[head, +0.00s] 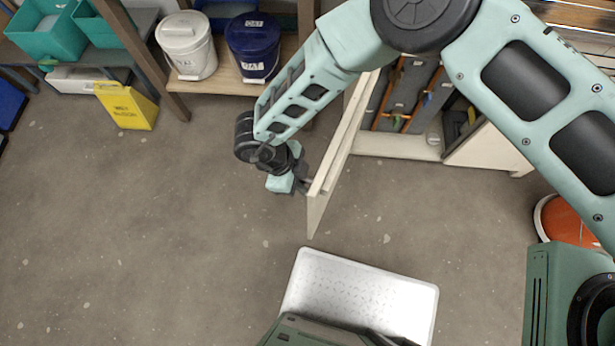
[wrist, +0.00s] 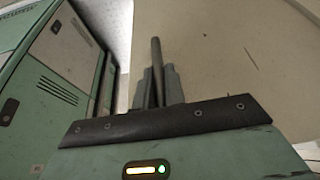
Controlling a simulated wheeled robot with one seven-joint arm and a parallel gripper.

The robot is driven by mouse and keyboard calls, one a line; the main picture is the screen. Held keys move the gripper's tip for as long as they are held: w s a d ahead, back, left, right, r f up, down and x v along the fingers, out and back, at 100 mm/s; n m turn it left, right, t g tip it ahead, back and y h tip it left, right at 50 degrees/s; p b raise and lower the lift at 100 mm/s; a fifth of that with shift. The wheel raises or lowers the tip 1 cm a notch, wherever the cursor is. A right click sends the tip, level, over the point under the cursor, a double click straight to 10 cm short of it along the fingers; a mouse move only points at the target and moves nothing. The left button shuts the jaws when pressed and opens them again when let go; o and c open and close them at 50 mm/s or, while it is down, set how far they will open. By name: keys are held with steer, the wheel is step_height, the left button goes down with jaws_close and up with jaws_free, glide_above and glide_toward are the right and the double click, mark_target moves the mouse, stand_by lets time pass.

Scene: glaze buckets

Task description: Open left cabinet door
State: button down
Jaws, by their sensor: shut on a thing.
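The left cabinet door (head: 337,150) is a pale cream panel. In the head view it stands swung well open, jutting out from the cabinet (head: 397,146) toward me. My gripper (head: 302,184) is at the door's left side, near its free edge. In the wrist view the door (wrist: 225,50) fills the right part. There my gripper (wrist: 157,80) is shut on the door handle (wrist: 156,68), a thin dark bar between the fingers. The cabinet's inside shows dark grey and orange items. My arm hides part of the cabinet's top.
A white tray (head: 385,290) lies on the floor below the door. A white bucket (head: 187,45) and a blue bucket (head: 252,47) stand on a shelf at the upper left. A yellow sign (head: 127,106) stands left of them. The floor at left is clear.

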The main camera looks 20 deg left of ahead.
steer(key=shift+s+f, duration=0.1)
steer(key=c, duration=1.5)
jaws_free()
steer(key=b+v, duration=0.2)
steer(key=v, duration=1.5)
steer(key=shift+a, duration=0.15)
